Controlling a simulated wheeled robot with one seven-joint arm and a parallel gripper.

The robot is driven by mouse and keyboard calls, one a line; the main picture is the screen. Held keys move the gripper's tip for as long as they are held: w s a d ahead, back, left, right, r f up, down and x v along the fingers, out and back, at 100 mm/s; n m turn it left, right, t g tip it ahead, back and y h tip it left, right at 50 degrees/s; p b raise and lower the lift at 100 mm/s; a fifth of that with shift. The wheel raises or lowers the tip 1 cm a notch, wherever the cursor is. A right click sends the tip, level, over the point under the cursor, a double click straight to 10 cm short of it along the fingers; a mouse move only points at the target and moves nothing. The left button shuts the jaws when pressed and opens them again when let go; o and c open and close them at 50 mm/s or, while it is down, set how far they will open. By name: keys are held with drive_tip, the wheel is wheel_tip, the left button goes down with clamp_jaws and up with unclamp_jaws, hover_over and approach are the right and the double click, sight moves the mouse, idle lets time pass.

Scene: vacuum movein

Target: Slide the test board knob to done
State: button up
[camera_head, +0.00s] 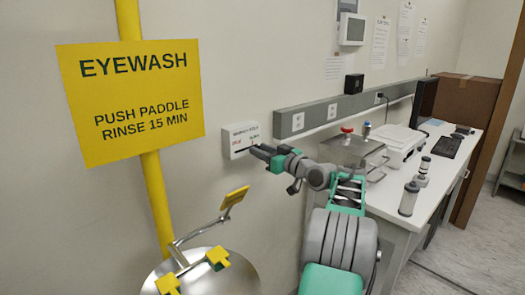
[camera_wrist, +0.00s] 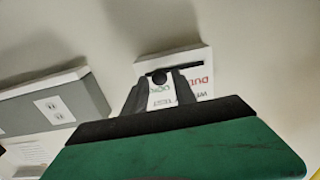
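The test board (camera_head: 238,139) is a small white box on the wall with red and green lettering and a dark slot. In the wrist view the test board (camera_wrist: 203,62) appears upside down, with red "DUE" to the right and green lettering, partly hidden, near the middle. A dark round knob (camera_wrist: 159,77) shows at the slot, on the side away from the red word. My gripper (camera_head: 256,151) is at the board's right part. In the wrist view its fingers stand apart, one on each side of the knob; whether they touch it is unclear.
A grey outlet rail (camera_head: 290,122) runs along the wall right of the board. A yellow eyewash sign (camera_head: 130,98) on a pole and a steel basin (camera_head: 225,277) stand left. A lab bench (camera_head: 385,197) with equipment stands right. Bare wall surrounds the board.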

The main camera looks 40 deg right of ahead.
clamp_jaws()
idle(1.1)
